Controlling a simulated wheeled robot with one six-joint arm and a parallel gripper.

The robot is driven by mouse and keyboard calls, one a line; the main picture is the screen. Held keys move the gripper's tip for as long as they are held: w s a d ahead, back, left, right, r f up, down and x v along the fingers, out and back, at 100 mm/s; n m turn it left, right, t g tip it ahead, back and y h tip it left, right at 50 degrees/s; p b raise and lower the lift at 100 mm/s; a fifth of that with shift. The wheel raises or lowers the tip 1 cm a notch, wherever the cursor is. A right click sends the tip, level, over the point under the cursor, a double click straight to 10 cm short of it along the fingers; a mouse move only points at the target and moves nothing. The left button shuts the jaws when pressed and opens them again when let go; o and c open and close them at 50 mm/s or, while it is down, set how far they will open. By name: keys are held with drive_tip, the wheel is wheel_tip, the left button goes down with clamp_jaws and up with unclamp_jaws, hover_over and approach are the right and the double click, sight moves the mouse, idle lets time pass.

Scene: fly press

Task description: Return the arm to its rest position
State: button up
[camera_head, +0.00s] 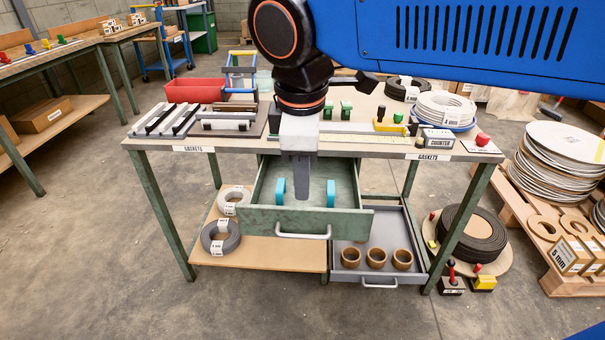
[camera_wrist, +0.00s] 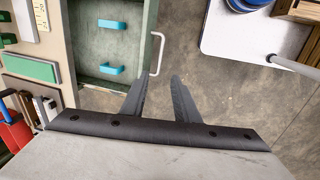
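My gripper (camera_head: 301,196) hangs straight down in front of the workbench, over the pulled-out green drawer (camera_head: 345,222). Whether the fingers touch the drawer cannot be told. Two teal pieces (camera_head: 331,193) stand inside the drawer. My blue arm link spans the top right of the head view and hides part of the bench.
The bench top (camera_head: 380,148) carries a red bin (camera_head: 194,90), a stack of white rings (camera_head: 445,108) and a counter box (camera_head: 437,140). A lower grey drawer (camera_head: 347,262) is also open and holds brown rings (camera_head: 377,257). A pallet (camera_head: 555,278) stands at right. Floor at front left is clear.

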drive_tip(key=w+d+f+m, duration=0.1)
drive_tip(key=d+f+m, duration=0.25)
drive_tip(key=d, duration=0.45)
drive_tip(key=d+f+m, duration=0.2)
drive_tip(key=d+m, duration=0.2)
drive_tip(key=d, duration=0.5)
drive_tip(key=s+d+f+m+t, duration=0.1)
drive_tip(key=s+d+f+m, duration=0.2)
drive_tip(key=d+f+m, duration=0.1)
drive_tip(key=s+d+f+m+t, duration=0.1)
drive_tip(key=s+d+f+m, duration=0.2)
drive_tip(key=d, duration=0.6)
wheel_tip(320, 180, down, 2)
drive_tip(key=m, duration=0.3)
drive_tip(key=shift+d+t, duration=0.2)
drive_tip(key=shift+t, duration=0.1)
